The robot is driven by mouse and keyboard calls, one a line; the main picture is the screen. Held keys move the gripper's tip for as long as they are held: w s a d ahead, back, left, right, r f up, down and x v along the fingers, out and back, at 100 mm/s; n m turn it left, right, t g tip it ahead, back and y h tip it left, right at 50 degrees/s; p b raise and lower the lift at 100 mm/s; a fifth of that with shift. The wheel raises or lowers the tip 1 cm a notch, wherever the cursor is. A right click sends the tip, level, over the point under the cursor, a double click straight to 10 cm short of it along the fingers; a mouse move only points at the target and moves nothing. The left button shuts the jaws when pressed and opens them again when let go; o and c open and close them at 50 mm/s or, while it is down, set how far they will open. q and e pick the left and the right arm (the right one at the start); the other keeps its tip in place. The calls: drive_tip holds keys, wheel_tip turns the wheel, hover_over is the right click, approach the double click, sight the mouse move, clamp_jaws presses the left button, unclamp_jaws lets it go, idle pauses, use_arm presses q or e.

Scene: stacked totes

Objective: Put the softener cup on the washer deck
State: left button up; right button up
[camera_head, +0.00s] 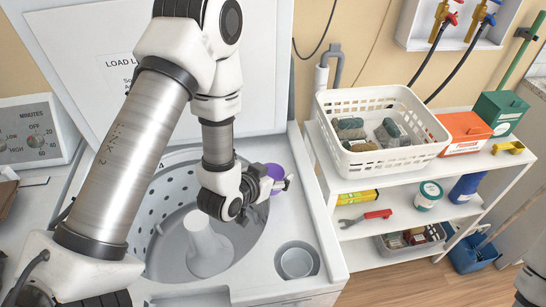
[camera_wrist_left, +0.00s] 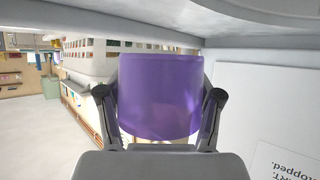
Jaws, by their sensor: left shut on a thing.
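The purple softener cup (camera_head: 275,171) is held by my left gripper (camera_head: 279,184) over the right rim of the open washer tub. My arm partly hides the cup in the head view. In the left wrist view the cup (camera_wrist_left: 160,95) fills the space between the two dark fingers, which are shut on its sides. The washer deck (camera_head: 318,225) is the white top surface around the tub, and its right strip is bare beside and below the cup. My right gripper is not in view.
The washer tub (camera_head: 165,215) is open, with an agitator (camera_head: 206,245) inside. A round grey well (camera_head: 297,262) sits in the deck's front right corner. The raised lid (camera_head: 75,30) stands behind. A white shelf (camera_head: 375,180) with a basket (camera_head: 375,100) stands right.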

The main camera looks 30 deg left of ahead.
use_arm(q)
drive_tip(key=p, duration=0.4)
hover_over(270, 160)
drive_tip(key=shift+w+f, duration=0.15)
drive_tip(key=shift+f, duration=0.1)
wheel_tip(270, 160, down, 3)
drive_tip(key=shift+r+p, duration=0.1)
drive_tip(key=shift+p, duration=0.4)
drive_tip(key=shift+f, duration=0.45)
drive_tip(key=shift+f, duration=0.15)
drive_tip(key=o, duration=1)
